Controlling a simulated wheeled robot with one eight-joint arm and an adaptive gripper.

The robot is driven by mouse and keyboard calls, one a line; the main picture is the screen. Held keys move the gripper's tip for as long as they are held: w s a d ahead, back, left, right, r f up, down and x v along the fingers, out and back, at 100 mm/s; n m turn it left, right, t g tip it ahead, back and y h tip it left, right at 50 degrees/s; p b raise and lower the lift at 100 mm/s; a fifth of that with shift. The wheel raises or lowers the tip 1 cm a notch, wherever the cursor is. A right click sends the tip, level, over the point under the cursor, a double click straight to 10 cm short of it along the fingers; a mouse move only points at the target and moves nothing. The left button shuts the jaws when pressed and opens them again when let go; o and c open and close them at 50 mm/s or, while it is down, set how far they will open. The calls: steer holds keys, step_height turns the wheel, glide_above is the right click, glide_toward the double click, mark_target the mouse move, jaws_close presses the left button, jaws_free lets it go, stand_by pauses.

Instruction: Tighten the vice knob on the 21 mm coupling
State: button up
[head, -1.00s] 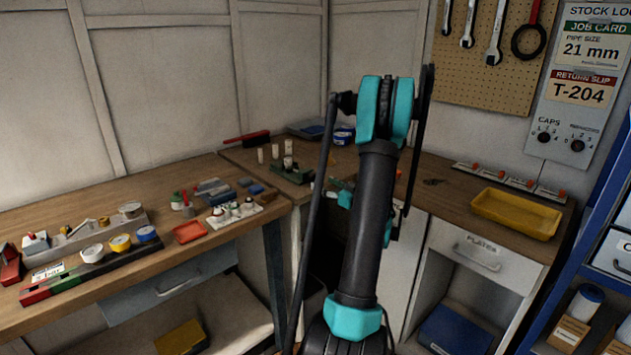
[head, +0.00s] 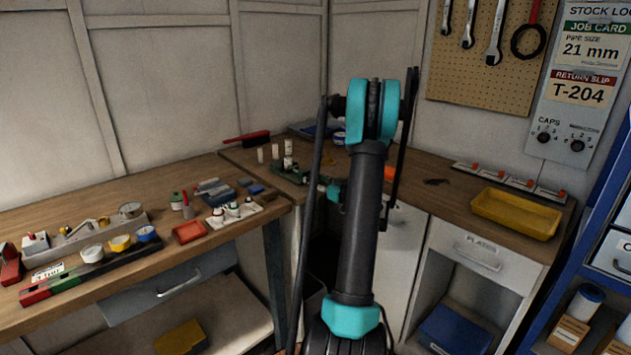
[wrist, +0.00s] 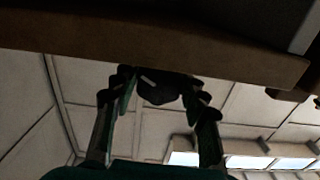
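In the head view, a dark green vice-like fixture (head: 292,173) stands on the back bench near the corner. Small white cylinders stand at it; I cannot tell which is the 21 mm coupling. My gripper (head: 322,188) is just right of the fixture, partly hidden by my arm. In the wrist view my gripper (wrist: 158,98) has its two fingers spread, with a dark rounded knob (wrist: 158,90) between or just beyond the fingertips. I cannot tell whether they touch it. A brown bench edge (wrist: 160,42) crosses the top of this view.
A yellow tray (head: 515,213) and a strip with red-orange parts (head: 510,183) lie on the bench to the right. The left bench holds gauges, a red tray (head: 189,232) and a white holder (head: 233,214). The job card (head: 594,48) reads 21 mm.

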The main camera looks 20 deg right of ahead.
steer(key=c, duration=0.4)
steer(key=shift+o, duration=0.2)
steer(key=shift+m, duration=1.6)
steer(key=o, duration=1.2)
steer(key=shift+c, duration=0.2)
steer(key=v, duration=1.2)
